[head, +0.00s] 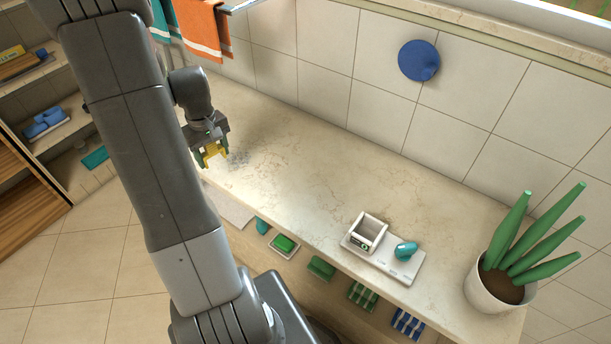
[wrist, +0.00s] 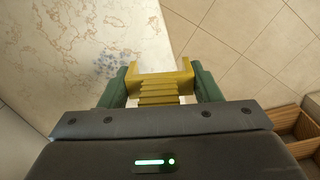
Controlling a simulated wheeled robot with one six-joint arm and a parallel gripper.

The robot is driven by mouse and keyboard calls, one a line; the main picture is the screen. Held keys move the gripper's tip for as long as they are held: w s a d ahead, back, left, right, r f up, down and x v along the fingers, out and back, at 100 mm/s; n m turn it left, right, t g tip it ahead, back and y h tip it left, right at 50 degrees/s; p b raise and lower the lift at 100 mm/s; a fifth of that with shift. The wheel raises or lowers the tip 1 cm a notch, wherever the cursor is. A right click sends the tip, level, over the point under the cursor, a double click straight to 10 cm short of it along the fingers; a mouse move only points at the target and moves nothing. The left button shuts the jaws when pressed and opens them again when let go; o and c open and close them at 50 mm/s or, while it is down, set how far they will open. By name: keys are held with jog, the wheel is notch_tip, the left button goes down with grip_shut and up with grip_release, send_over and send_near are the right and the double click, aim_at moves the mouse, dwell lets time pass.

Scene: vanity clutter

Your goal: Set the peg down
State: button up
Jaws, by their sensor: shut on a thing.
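My gripper (head: 211,154) is at the left end of the stone counter, close to its front edge. Its two green fingers are shut on a yellow, ridged peg (wrist: 160,92), one finger on each side. The peg also shows as a small yellow shape in the head view (head: 214,151). In the wrist view the peg's far end spreads into two short prongs, with the counter's edge and the floor beyond. I cannot tell whether the peg touches the counter (head: 290,180). A grey speckled patch (head: 238,158) lies on the counter beside the gripper.
A white tray (head: 405,268) with a square box (head: 368,232) and a teal object (head: 405,250) sits at the counter's right. A potted plant (head: 490,288) stands at the far right. The counter's middle is clear. Orange and teal towels hang behind. Shelves are left.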

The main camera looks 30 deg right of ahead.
aim_at(269, 190)
jog(key=s+d+r+n+b, duration=0.2)
jog(key=s+d+b, duration=0.5)
jog(key=s+d, duration=0.3)
jog(key=f, duration=0.6)
jog(key=f+b, duration=0.1)
jog(key=f, duration=0.3)
jog(key=shift+s, duration=0.25)
jog(key=shift+f, duration=0.15)
jog(key=shift+f+b, duration=0.15)
jog(key=shift+b, duration=0.15)
jog(key=o, duration=0.9)
jog(key=shift+o, duration=0.2)
notch_tip(269, 190, up, 12)
jog(key=p, duration=0.1)
jog(key=shift+r+p, duration=0.25)
jog(key=shift+p, duration=0.05)
